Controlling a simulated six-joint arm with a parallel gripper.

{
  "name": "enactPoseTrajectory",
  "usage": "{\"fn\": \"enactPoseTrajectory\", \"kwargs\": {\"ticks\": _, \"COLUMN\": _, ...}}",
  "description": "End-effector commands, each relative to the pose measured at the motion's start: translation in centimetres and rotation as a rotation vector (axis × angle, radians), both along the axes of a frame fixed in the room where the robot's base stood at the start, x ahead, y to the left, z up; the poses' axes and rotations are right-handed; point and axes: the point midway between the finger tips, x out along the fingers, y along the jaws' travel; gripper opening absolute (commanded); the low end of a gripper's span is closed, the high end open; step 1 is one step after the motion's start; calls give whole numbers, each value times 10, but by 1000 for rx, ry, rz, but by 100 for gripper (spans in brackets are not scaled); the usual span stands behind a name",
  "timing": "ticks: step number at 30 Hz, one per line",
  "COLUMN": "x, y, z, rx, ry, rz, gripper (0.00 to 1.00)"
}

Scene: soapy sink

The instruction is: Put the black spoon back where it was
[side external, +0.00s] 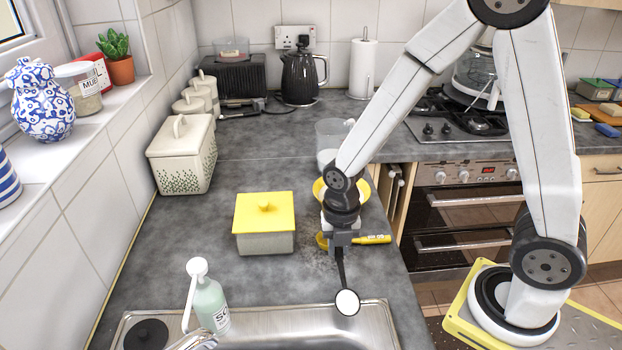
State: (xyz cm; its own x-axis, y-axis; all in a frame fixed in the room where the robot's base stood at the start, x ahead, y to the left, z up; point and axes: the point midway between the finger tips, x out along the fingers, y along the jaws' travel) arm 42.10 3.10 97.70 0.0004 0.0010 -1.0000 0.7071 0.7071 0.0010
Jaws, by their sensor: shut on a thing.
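My gripper (340,246) points down over the counter, just behind the sink. It is shut on the black spoon (342,272), near the top of its thin dark handle. The spoon hangs down and slightly right, with its round end low, in front of the sink's back rim in the picture. That round end looks pale with a dark edge. I cannot tell whether it touches the sink rim.
A yellow-handled utensil (372,240) lies behind the gripper, beside a yellow bowl (367,188). A yellow-lidded box (264,242) stands left. A soap bottle (211,304) stands by the sink (275,318). A clear jug (330,135) is farther back. Counter left of the box is free.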

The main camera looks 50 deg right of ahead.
Motion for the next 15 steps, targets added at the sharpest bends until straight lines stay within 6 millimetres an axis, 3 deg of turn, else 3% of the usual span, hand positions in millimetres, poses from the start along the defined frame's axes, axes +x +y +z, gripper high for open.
{"fn": "enactPoseTrajectory", "kwargs": {"ticks": 15, "x": 0, "y": 0, "z": -6, "rx": 0, "ry": 0, "rz": 0, "gripper": 0}}
